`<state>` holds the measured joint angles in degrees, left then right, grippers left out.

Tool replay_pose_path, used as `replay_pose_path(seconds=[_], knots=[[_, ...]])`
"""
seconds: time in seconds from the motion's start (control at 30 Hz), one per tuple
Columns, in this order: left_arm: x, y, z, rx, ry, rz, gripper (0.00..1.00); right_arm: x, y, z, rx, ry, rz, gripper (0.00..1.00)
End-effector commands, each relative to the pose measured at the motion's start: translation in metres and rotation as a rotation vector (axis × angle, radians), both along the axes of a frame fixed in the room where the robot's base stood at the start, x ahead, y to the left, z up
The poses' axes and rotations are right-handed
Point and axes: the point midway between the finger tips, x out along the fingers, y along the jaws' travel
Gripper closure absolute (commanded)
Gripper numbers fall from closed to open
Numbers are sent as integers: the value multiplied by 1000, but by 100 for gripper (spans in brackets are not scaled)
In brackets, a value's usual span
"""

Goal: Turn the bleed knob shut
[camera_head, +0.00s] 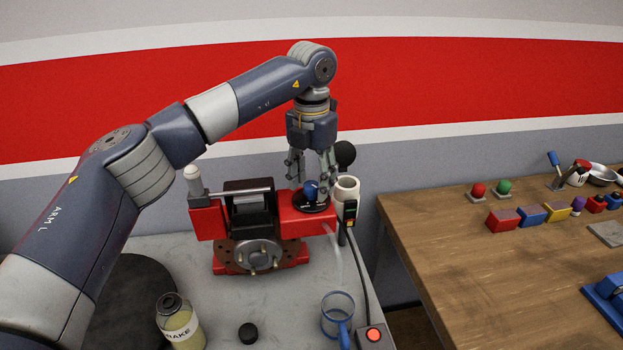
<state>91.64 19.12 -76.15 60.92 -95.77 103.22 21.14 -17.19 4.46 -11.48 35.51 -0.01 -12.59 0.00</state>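A blue knob (311,190) stands on a black disc (304,204) at the right end of the red brake fixture (295,226) on the grey table. My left gripper (312,180) points straight down over the disc. Its fingers are spread, one to the left and one to the right of the knob. I cannot tell whether the fingertips touch the knob. The knob's top is between the fingers, and its marking is too small to read. My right gripper is not in view.
A white cylinder (346,189) stands close to the right of the knob, with a cable to a red-button box (374,336). In front are a brake fluid bottle (180,325), black cap (248,333) and blue-handled cup (337,309). A wooden bench (470,260) holds coloured blocks.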

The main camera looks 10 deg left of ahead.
Motion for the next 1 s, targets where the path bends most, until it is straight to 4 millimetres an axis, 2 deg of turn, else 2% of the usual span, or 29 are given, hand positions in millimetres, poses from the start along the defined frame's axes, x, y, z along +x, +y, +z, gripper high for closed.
replay_pose_path(seconds=[0.17,0.27,0.7,0.83,1.0], knots=[[0,0,2,0,0,0,52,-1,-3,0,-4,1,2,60],[1,0,12,0,-2,0,52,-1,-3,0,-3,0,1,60],[0,-1,99,-1,-2,0,52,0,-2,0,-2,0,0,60],[0,0,113,1,-1,1,52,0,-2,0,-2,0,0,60],[0,0,120,0,1,-1,52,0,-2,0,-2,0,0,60]])
